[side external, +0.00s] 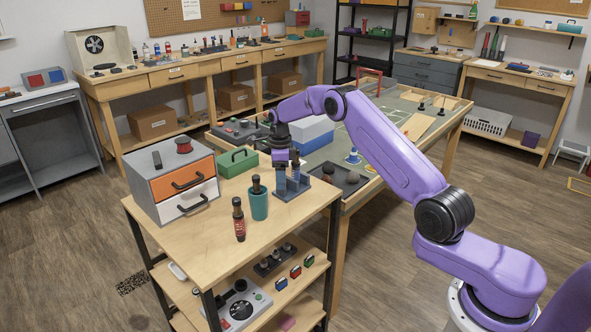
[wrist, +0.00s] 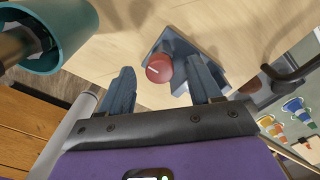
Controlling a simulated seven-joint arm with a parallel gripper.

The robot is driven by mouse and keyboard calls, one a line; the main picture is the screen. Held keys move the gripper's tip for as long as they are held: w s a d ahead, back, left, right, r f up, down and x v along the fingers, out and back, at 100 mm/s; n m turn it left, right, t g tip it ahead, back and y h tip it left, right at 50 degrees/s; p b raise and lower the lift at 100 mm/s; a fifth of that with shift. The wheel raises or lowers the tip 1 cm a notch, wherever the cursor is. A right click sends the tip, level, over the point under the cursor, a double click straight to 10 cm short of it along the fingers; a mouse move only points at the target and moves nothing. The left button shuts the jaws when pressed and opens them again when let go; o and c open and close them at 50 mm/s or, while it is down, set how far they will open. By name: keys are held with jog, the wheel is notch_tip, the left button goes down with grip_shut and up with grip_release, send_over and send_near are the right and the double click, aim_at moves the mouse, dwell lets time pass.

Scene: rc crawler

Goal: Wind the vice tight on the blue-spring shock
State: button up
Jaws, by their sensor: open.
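My gripper (side external: 288,173) points down over the wooden cart top, fingers apart. In the wrist view, its two blue-grey fingers (wrist: 158,80) lie on either side of a round red part with a pale line (wrist: 158,68). The red part is over a blue-grey base, apparently the vice (wrist: 185,50); the base also shows under my gripper in the side view (side external: 290,194). I see no clear contact. A dark bar with a rounded end (wrist: 285,72) is at the right; I cannot tell what it belongs to. I cannot make out a blue spring.
A teal cup (side external: 259,206) holding a dark-topped item stands close by, also in the wrist view (wrist: 75,45). A red-and-black shock (side external: 239,220) stands in front. A drawer box (side external: 174,180) and green toolbox (side external: 237,162) are to the left. The cart's front right is clear.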

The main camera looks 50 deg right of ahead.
jog(key=shift+r, duration=2.9)
jog(key=shift+a, duration=0.1)
jog(key=s+a+r+n, duration=0.3)
jog(key=a+n, duration=0.2)
jog(key=a, duration=0.1)
jog(key=s+a+r+n, duration=0.2)
jog(key=a+r+n, duration=0.15)
jog(key=a, duration=0.25)
jog(key=s+a+r+n, duration=0.3)
jog(key=s+a+n, duration=0.5)
jog(key=s+n, duration=0.4)
jog(key=s+d+f+n, duration=0.1)
jog(key=s+d+n, duration=0.1)
jog(key=s+n, duration=0.7)
jog(key=s+d+n, duration=0.2)
jog(key=s+n, duration=0.8)
jog(key=s, duration=1.1)
jog(key=shift+s+d+f, duration=0.35)
